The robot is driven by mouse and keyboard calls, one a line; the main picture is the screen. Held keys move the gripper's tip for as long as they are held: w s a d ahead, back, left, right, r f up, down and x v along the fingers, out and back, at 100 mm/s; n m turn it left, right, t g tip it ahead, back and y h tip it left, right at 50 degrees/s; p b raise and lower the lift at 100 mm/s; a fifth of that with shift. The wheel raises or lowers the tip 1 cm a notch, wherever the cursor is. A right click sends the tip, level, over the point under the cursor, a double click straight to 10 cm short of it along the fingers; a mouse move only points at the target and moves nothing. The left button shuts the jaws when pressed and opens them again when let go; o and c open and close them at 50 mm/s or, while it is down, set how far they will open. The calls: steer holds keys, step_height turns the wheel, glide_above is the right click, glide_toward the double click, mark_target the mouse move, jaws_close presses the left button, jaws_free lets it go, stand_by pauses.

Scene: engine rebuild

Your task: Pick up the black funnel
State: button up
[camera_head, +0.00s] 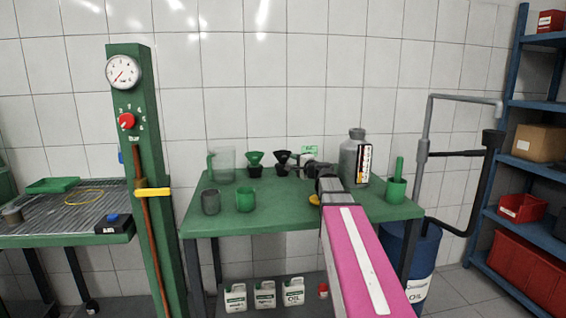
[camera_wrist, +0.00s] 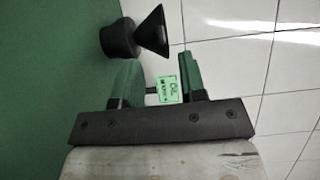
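The black funnel (camera_head: 283,156) stands on a small black holder near the back of the green table. In the wrist view the funnel (camera_wrist: 153,30) shows ahead of my fingers, its wide mouth to the right and its narrow end at the black holder (camera_wrist: 120,40). My gripper (camera_wrist: 160,70) is open, its two fingers apart with nothing held between them. In the head view my gripper (camera_head: 300,166) is just right of the funnel. The gap between fingers and funnel is hard to judge.
A green funnel (camera_head: 255,158) stands just left of the black one. A clear jug (camera_head: 225,162), grey cup (camera_head: 211,201), green cup (camera_head: 245,200), grey bottle (camera_head: 350,160) and green label card (camera_head: 310,150) are also on the table (camera_head: 285,222). A tiled wall is close behind.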

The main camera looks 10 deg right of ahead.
mark_target(283, 163)
steer(key=x, duration=0.7)
steer(key=shift+w+d, duration=0.2)
steer(key=shift+d, duration=0.05)
jaws_close()
